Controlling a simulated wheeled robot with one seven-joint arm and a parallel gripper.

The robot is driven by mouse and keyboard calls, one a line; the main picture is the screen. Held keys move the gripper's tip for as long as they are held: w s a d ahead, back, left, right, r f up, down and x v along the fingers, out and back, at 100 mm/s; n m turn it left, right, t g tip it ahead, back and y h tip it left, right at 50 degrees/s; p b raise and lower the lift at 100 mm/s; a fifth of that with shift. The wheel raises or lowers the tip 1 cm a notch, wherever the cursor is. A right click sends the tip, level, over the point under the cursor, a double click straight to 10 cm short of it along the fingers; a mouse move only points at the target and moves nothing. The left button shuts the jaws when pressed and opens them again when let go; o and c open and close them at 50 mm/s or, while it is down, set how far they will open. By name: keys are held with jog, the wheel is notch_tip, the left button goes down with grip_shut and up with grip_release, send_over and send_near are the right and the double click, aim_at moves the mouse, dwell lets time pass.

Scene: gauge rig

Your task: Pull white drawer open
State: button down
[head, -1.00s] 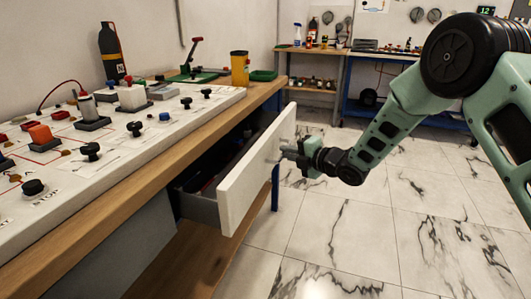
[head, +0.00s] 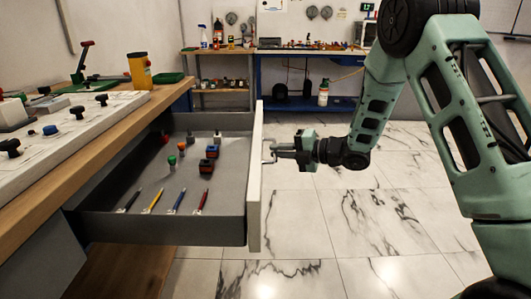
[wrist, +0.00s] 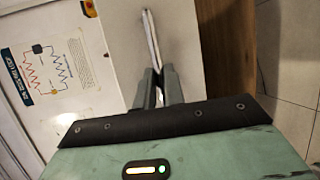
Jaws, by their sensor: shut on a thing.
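The white drawer front (head: 254,185) stands well out from the wooden bench, and the grey drawer tray (head: 160,228) behind it is exposed. My gripper (head: 272,152) is at the outer face of the drawer front, shut on its metal handle (head: 266,160). In the wrist view the handle (wrist: 151,38) is a thin bar running up from between my two fingers (wrist: 158,90), in front of the pale drawer front (wrist: 125,50).
Several pens and screwdriver-like tools (head: 160,201) and small coloured parts (head: 207,166) lie in the drawer. A white control panel (head: 65,135) and a yellow cup (head: 140,72) are on the bench. The tiled floor (head: 350,225) right of the drawer is clear.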

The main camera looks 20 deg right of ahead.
jog(key=shift+s+d, duration=0.1)
jog(key=shift+d, duration=0.3)
jog(key=c, duration=1.5)
grip_release()
jog(key=p+v, duration=0.1)
jog(key=v, duration=1.6)
jog(key=shift+s, duration=0.15)
jog(key=shift+d, duration=0.15)
